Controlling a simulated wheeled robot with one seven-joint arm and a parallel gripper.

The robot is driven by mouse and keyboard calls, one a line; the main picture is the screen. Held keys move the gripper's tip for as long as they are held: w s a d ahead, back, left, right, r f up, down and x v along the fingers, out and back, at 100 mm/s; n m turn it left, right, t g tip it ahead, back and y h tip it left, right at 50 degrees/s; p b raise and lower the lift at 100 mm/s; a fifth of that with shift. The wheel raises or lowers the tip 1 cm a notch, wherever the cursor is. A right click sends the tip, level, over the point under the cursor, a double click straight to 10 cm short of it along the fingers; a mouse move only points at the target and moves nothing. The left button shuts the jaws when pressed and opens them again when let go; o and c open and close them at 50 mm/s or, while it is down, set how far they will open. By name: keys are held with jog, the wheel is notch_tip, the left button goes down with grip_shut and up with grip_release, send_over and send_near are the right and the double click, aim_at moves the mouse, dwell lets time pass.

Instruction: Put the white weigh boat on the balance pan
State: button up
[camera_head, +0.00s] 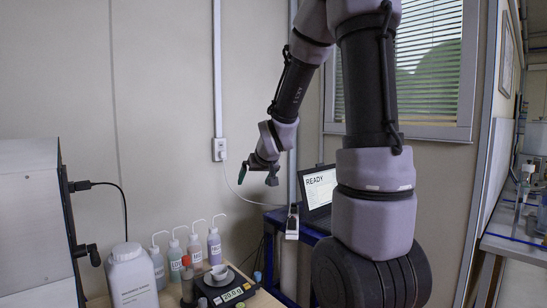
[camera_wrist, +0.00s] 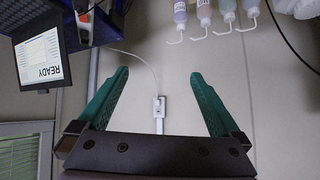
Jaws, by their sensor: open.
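The balance (camera_head: 238,295) stands on the bench at the bottom of the head view, dark with a lit green display. A small white dish, which looks like the weigh boat (camera_head: 220,271), is on top of the balance, over its pan. The pan is mostly hidden, and I cannot tell how the boat sits on it. My gripper (camera_head: 258,176) is raised well above the balance and a little to its right. In the wrist view my gripper (camera_wrist: 160,100) has its two teal fingers spread wide with nothing between them.
Several wash bottles (camera_head: 214,247) stand behind the balance, also in the wrist view (camera_wrist: 204,12). A large white bottle (camera_head: 131,278) stands left of them. A laptop (camera_head: 319,190) showing READY is on a blue stand at the right. A wall socket (camera_head: 220,150) is behind my gripper.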

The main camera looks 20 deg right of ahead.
jog(key=s+a+r+m+g+y, duration=0.1)
jog(key=s+r, duration=0.4)
jog(key=s, duration=0.7)
jog(key=s+a+r+m+g+y, duration=0.1)
jog(key=s+a+r, duration=0.2)
jog(key=s, duration=1)
notch_tip(320, 180, up, 3)
jog(key=shift+s+a+r+m+g, duration=0.1)
jog(key=shift+s+a+m+g, duration=0.05)
jog(key=shift+a+m+g, duration=0.25)
jog(key=shift+d, duration=0.1)
